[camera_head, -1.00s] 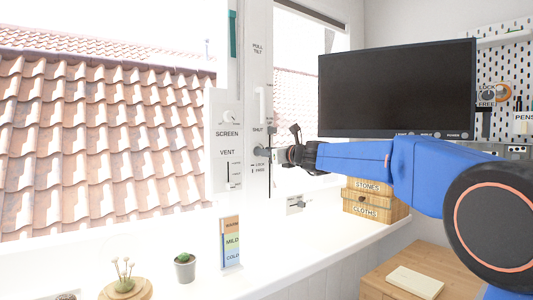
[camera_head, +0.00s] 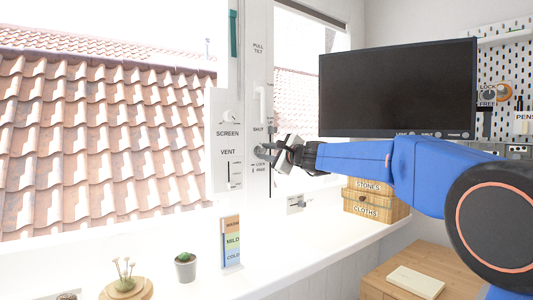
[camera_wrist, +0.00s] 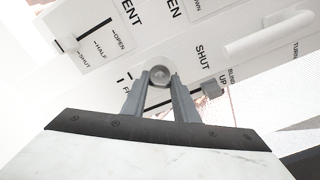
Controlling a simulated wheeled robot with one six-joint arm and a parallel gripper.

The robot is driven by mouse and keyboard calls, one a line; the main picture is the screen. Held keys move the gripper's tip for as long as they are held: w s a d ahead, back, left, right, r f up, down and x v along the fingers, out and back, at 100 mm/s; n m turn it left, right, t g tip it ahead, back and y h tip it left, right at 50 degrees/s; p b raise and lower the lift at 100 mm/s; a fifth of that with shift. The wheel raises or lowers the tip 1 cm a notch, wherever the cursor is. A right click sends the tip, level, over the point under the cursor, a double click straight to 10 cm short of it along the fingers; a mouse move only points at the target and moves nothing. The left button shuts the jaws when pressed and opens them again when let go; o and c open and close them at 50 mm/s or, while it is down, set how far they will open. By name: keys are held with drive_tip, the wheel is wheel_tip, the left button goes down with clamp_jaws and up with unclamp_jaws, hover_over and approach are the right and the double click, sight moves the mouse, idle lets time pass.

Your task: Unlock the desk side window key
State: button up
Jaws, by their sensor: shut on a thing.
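The window key (camera_head: 262,149) is a small grey round piece on the white window post, just above a small LOCK and FREE label (camera_head: 258,167). My gripper (camera_head: 272,149) reaches it from the right and is shut on it. In the wrist view the key's round face (camera_wrist: 160,74) shows between the two grey fingertips (camera_wrist: 160,82). The fingers hide the key's sides and most of its label, so I cannot tell which mark it points to. The white window handle (camera_head: 259,104) stands upright above, by the word SHUT. It also shows in the wrist view (camera_wrist: 268,36).
A SCREEN and VENT panel (camera_head: 227,140) is close on the left. A cactus pot (camera_head: 185,267) and a MILD/COLD card (camera_head: 232,242) stand on the sill.

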drive_tip(key=n, duration=0.6)
drive_tip(key=shift+f, duration=0.15)
drive_tip(key=shift+n, duration=0.4)
drive_tip(key=o, duration=1.1)
drive_tip(key=shift+c, duration=0.2)
drive_tip(key=v, duration=1.7)
drive_tip(key=shift+s, duration=0.15)
